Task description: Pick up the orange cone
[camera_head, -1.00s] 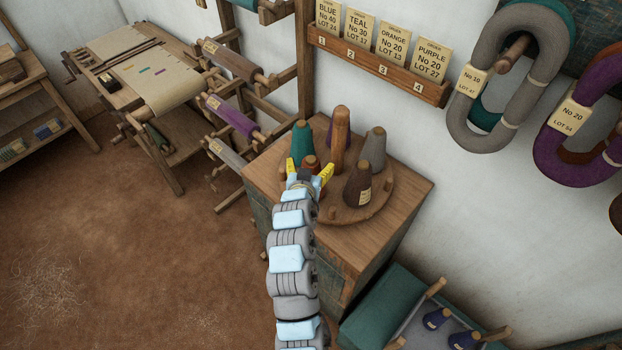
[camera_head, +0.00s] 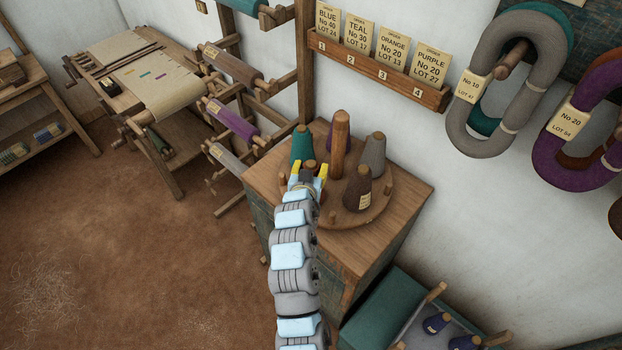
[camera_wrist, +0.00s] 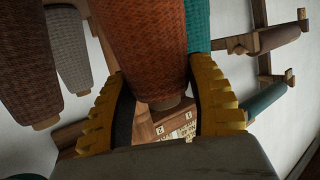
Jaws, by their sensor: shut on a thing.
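The orange cone (camera_wrist: 142,45) is a rust-orange textured cone, large in the wrist view between the two yellow fingers. My gripper (camera_wrist: 165,110) is shut on it, one finger on each side. In the head view my gripper (camera_head: 309,177) is at the near left of the round wooden turntable (camera_head: 352,215). There the cone is mostly hidden by the gripper; only a brownish top (camera_head: 310,164) shows behind it. I cannot tell whether the cone is clear of the turntable.
A teal cone (camera_head: 301,146) stands close behind the gripper. A brown cone (camera_head: 357,188) and a grey cone (camera_head: 373,155) stand to the right, around a tall wooden post (camera_head: 340,145). A card rack (camera_head: 380,70) hangs on the wall behind.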

